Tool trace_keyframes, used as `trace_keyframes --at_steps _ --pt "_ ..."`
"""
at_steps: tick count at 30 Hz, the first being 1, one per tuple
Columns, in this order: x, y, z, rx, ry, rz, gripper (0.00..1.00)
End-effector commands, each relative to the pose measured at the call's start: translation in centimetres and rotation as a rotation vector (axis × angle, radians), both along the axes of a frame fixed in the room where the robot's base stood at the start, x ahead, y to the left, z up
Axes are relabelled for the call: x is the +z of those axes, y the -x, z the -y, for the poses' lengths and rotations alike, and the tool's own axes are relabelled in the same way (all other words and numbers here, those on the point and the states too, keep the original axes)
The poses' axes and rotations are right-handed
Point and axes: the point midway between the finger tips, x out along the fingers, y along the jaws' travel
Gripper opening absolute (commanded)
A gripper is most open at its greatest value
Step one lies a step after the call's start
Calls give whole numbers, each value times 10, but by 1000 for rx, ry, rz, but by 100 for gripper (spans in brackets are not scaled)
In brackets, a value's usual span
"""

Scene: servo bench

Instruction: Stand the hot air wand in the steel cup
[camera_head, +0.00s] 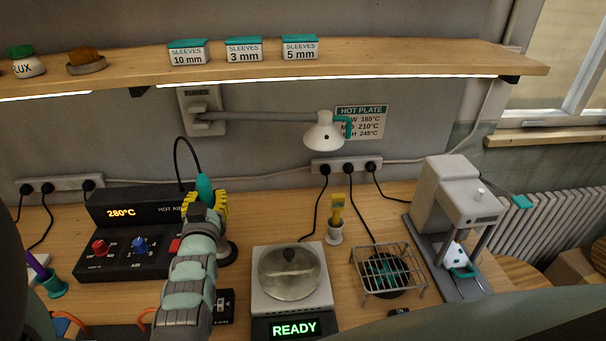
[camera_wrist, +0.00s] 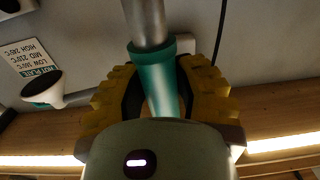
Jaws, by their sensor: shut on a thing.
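My gripper (camera_head: 205,208), with yellow ribbed fingers, is shut on the hot air wand (camera_head: 204,187) at the left-middle of the bench, in front of the hot air station. In the head view the wand's teal handle sticks up above the fingers and a black cable arches from it. In the wrist view the wand's teal body (camera_wrist: 160,85) lies between the gripper's fingers (camera_wrist: 160,95), and its steel tube runs out of the picture's top. My arm hides the wand's lower part in the head view.
The hot air station (camera_head: 125,235) reads 280°C. The shelf (camera_head: 390,62) and white lamp (camera_head: 323,131) are above.

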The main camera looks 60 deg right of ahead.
Motion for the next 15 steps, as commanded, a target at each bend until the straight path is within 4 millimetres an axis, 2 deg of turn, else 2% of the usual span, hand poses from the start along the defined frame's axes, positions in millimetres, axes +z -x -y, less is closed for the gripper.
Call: trace_keyframes --at_steps 15 --pt "-32 0 0 1 0 0 0"
